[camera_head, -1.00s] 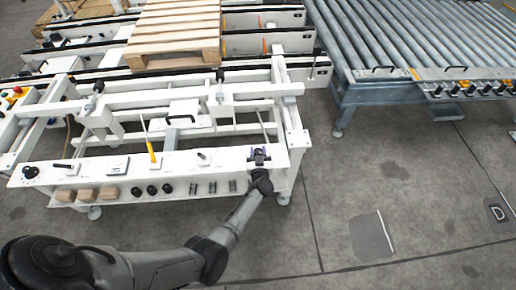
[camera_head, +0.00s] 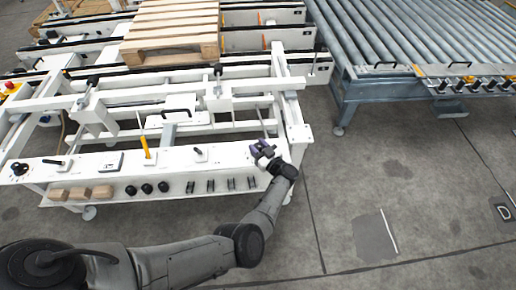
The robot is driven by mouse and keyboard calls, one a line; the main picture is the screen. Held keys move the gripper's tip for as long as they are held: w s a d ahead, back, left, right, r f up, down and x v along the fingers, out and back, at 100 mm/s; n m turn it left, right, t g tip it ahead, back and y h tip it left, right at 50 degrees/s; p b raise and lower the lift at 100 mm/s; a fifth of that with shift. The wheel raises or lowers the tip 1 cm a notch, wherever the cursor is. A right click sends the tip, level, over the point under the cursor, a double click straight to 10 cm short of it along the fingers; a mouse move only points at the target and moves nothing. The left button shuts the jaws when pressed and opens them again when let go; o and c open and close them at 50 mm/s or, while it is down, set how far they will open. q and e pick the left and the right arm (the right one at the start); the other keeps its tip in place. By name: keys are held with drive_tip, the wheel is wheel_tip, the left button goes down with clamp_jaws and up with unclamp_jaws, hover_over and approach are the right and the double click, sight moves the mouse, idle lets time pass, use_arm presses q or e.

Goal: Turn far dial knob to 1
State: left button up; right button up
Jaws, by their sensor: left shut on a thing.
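My left gripper (camera_head: 261,149) is at the right end of the white control panel (camera_head: 220,168), turned at a slant. It is shut on the far dial knob, which the fingers mostly hide. I cannot read the knob's pointer or its number marks. Another dark round dial (camera_head: 20,168) sits at the panel's left end, clear of my arm. My right gripper is not in view.
The panel also carries a black handle (camera_head: 52,162), a yellow-handled lever (camera_head: 146,148) and a small white switch (camera_head: 200,156). Wooden blocks (camera_head: 80,193) and black knobs (camera_head: 147,188) sit below its front edge. A roller conveyor (camera_head: 410,40) stands at right, with open floor before it.

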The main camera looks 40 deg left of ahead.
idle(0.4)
use_arm(q)
drive_tip(key=o, duration=0.9)
drive_tip(key=shift+a, duration=0.1)
